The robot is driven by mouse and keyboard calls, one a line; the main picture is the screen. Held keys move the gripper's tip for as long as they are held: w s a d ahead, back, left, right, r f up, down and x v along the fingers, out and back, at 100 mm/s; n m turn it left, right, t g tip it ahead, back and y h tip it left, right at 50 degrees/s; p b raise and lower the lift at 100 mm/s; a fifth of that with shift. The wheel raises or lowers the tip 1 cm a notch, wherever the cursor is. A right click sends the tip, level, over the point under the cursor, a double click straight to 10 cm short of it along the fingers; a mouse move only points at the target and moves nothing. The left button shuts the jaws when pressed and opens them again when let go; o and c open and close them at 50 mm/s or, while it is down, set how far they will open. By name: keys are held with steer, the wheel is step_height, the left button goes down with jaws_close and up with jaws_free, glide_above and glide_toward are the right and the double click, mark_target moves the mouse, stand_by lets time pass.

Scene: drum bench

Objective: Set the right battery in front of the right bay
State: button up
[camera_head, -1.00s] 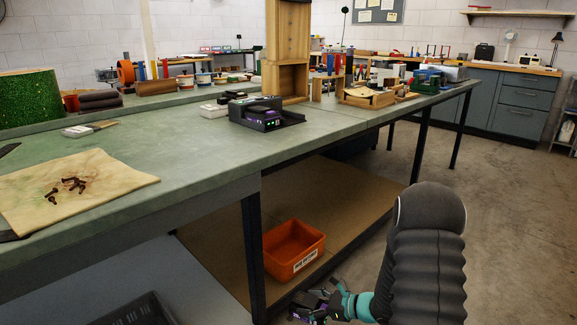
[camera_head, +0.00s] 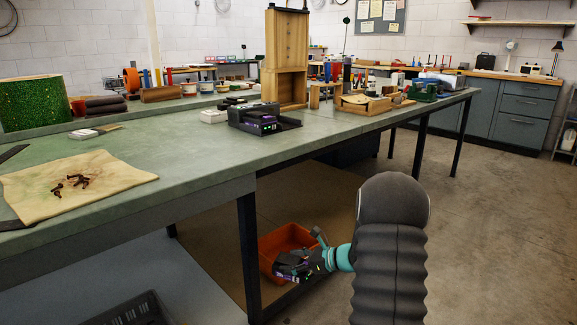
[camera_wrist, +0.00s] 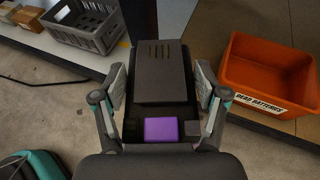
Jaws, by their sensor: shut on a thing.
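My gripper (camera_wrist: 160,95) is shut on a dark battery (camera_wrist: 160,72) with a vented top and a purple patch; a finger lies along each side. In the head view the held battery (camera_head: 290,270) is low, beside the bench's lower shelf and in front of the orange bin. The black charger (camera_head: 262,119) stands on the green bench top, well above my gripper. A unit with purple and green marks (camera_head: 267,128) shows at its front. The right side of the charger looks low and empty. Its bays are too small to make out clearly.
The orange bin (camera_head: 277,244), labelled "DEAD BATTERIES" in the wrist view (camera_wrist: 266,75), is on the lower shelf. A bench leg (camera_head: 249,258) stands left of my gripper. A wooden cabinet (camera_head: 287,55) is behind the charger. A grey crate (camera_wrist: 88,25) sits low at left.

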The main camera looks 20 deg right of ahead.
steer(key=d+r+m+t+h, duration=0.1)
steer(key=d+r, duration=0.9)
steer(key=r, duration=0.3)
steer(key=d+r+m+h, duration=0.1)
steer(key=d+r, duration=0.9)
steer(key=r, duration=0.3)
steer(key=s+r+m+t+h, duration=0.1)
steer(key=s+r, duration=0.3)
steer(key=r, duration=0.7)
steer(key=s+d+r+m+h+b, duration=0.1)
steer(key=s+r, duration=0.4)
steer(key=r, duration=0.7)
steer(key=shift+d+r+m+t+h, duration=0.15)
steer(key=shift+r+m+t+h, duration=0.15)
steer(key=shift+t, duration=0.1)
